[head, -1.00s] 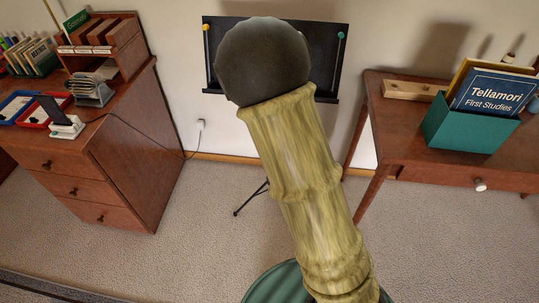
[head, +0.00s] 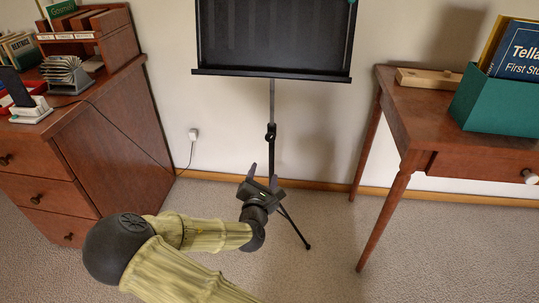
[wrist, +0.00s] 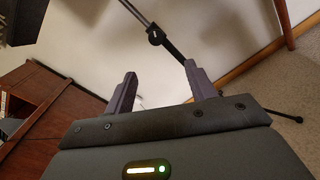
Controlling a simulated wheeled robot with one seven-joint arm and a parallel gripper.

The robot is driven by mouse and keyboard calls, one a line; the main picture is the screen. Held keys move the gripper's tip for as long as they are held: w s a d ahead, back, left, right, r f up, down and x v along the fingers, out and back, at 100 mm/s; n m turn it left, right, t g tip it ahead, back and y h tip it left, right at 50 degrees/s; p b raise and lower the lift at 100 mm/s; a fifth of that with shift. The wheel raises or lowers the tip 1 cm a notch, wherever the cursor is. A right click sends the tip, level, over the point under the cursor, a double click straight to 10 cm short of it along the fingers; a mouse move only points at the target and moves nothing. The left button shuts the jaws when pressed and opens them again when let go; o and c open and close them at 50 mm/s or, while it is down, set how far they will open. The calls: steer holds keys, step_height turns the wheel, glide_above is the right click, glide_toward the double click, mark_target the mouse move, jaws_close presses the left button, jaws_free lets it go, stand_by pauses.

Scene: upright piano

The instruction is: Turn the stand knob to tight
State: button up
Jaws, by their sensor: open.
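The music stand has a wide black desk (head: 272,40) and a thin pole (head: 272,100) in front of the wall. The dark stand knob (head: 270,134) is at a joint on the pole; it also shows in the wrist view (wrist: 156,37), beyond my fingers. My gripper (head: 262,175) is open and empty, below the knob in the head view and apart from it. In the wrist view, my gripper's two fingers (wrist: 160,75) point toward the pole, with the knob between and above their tips. I cannot tell how tight the knob is.
A wooden drawer cabinet (head: 110,130) stands at left and a wooden desk (head: 400,115) at right, with a green book box (head: 510,105). A tripod leg (head: 295,228) reaches over the carpet. A cord runs to a wall plug (head: 193,134).

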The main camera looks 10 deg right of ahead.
steer(key=shift+a+n+t, duration=0.25)
steer(key=shift+n+t, duration=0.05)
steer(key=b, duration=0.7)
glide_toward(270, 139)
steer(key=x, duration=0.8)
steer(key=shift+f, duration=0.1)
steer(key=shift+w+d, duration=0.15)
steer(key=shift+w, duration=0.35)
steer(key=c, duration=1)
